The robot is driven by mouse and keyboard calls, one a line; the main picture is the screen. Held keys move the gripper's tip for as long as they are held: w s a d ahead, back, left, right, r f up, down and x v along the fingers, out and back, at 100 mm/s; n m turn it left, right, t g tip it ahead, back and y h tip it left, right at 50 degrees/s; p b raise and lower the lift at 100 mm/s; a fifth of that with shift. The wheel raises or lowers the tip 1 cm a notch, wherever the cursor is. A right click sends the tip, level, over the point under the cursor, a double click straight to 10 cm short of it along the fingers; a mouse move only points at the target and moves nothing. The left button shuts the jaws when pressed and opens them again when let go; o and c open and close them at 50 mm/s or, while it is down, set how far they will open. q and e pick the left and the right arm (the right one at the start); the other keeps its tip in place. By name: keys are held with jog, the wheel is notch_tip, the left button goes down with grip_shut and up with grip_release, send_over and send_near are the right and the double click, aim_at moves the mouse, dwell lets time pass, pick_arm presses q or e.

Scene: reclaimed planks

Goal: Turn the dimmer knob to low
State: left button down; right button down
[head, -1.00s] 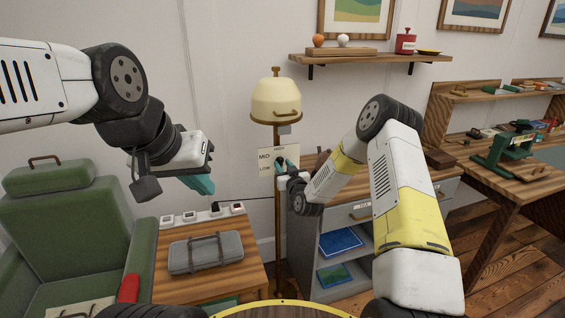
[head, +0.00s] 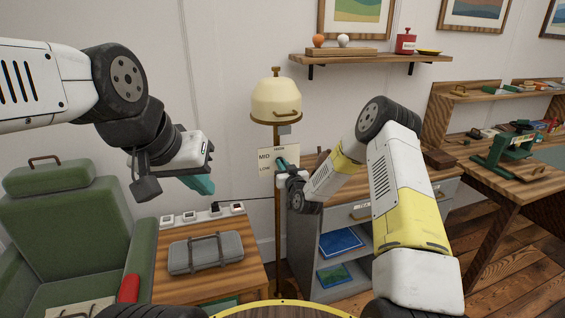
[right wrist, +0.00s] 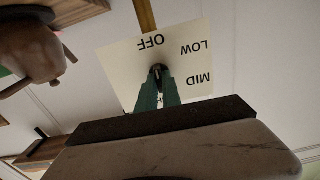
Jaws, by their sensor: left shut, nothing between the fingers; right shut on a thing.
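My right gripper (right wrist: 158,84) is shut on the small dark dimmer knob (right wrist: 157,70) at the plate's middle. Which mark the knob points to I cannot tell. In the head view the right gripper (head: 281,163) covers the knob. My left gripper (head: 200,184) is shut and empty above the side table.
The lamp's cream shade (head: 276,99) is above the plate. A grey case (head: 206,252) lies on the wooden side table (head: 190,288). A green armchair (head: 65,225) stands left, a grey shelf unit (head: 302,245) right. A wall shelf (head: 400,58) hangs above.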

jog(key=m, duration=1.1)
jog(key=shift+d+f, duration=0.15)
jog(key=shift+d, duration=0.05)
jog(key=shift+m, duration=0.3)
dwell(0.3)
jog(key=c, duration=1.5)
grip_release()
jog(key=v, duration=0.7)
jog(key=shift+s+d, duration=0.1)
jog(key=shift+s, duration=0.25)
